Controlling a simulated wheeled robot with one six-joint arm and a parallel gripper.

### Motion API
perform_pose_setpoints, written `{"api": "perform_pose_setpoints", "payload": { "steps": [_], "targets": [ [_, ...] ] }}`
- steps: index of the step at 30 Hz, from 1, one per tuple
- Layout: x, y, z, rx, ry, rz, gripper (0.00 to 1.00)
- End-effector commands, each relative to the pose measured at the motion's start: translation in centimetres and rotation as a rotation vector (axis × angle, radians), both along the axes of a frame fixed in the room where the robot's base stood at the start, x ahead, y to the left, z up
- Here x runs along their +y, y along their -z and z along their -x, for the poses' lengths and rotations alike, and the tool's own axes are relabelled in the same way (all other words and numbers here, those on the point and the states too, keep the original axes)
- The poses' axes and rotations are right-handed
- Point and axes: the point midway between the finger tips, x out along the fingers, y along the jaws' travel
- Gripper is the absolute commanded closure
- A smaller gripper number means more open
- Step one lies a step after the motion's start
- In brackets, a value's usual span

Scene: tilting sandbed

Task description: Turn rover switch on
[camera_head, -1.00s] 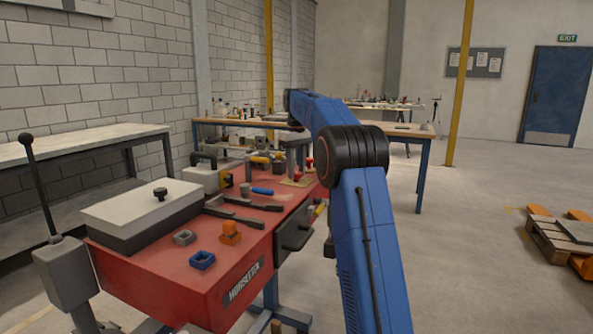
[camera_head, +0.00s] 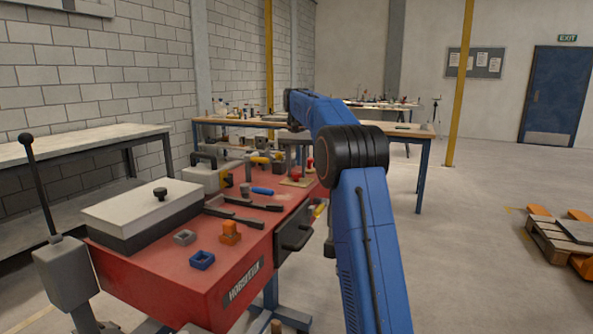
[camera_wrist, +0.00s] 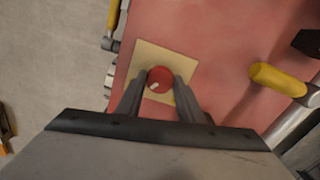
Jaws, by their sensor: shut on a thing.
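The rover switch looks to be the round red knob (camera_wrist: 160,79) with a pale mark, on a tan square plate (camera_wrist: 151,60) in the wrist view. The plate lies on the red bench top. My gripper (camera_wrist: 160,84) has one finger on each side of the knob and is shut on it. The pale mark points toward the lower left in the wrist view.
A yellow-handled part (camera_wrist: 277,79) lies right of the plate. A black lever (camera_head: 38,185) stands at the left.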

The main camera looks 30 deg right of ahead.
Motion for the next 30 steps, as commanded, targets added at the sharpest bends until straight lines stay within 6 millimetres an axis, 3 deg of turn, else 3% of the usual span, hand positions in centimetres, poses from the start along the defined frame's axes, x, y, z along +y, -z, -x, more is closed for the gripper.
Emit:
{"api": "perform_pose_setpoints", "payload": {
  "steps": [12, 29, 30],
  "targets": [
    [-0.03, -0.09, -0.04, -0.003, 0.19, 0.001, 0.89],
    [-0.03, -0.09, -0.04, -0.003, 0.217, 0.001, 0.88],
    [-0.02, -0.09, -0.04, -0.003, 0.217, 0.001, 0.59]
  ]
}}
